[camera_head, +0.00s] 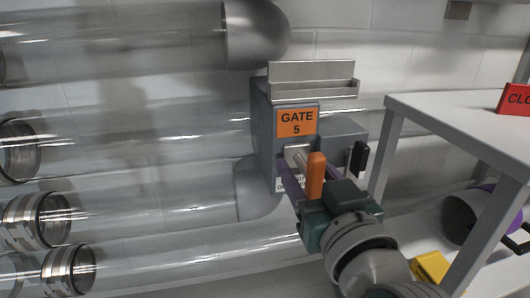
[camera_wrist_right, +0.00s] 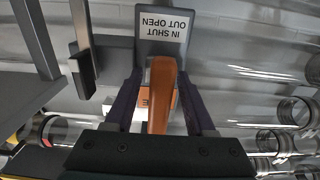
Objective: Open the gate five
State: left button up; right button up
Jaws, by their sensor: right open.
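The gate five box (camera_head: 262,130) is grey, with an orange "GATE 5" label (camera_head: 296,122), and stands among the clear tubes in the head view. An orange handle (camera_head: 315,176) sticks out from its front below the label. My right gripper (camera_head: 298,186) is at the handle; one purple finger shows on its left side. In the right wrist view the handle (camera_wrist_right: 160,95) lies between the two open fingers of this gripper (camera_wrist_right: 160,80), with narrow gaps at the sides. A white plate (camera_wrist_right: 164,28) reads "IN SHUT OUT OPEN", upside down. My left gripper is out of view.
A black handle (camera_head: 358,158) stands just right of the gate box. A white shelf (camera_head: 450,130) with a red sign (camera_head: 515,101) is close on the right. Clear tubes (camera_head: 130,140) fill the left. A yellow object (camera_head: 430,266) is low beside my right arm.

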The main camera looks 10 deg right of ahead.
grip_shut()
dwell(1.3)
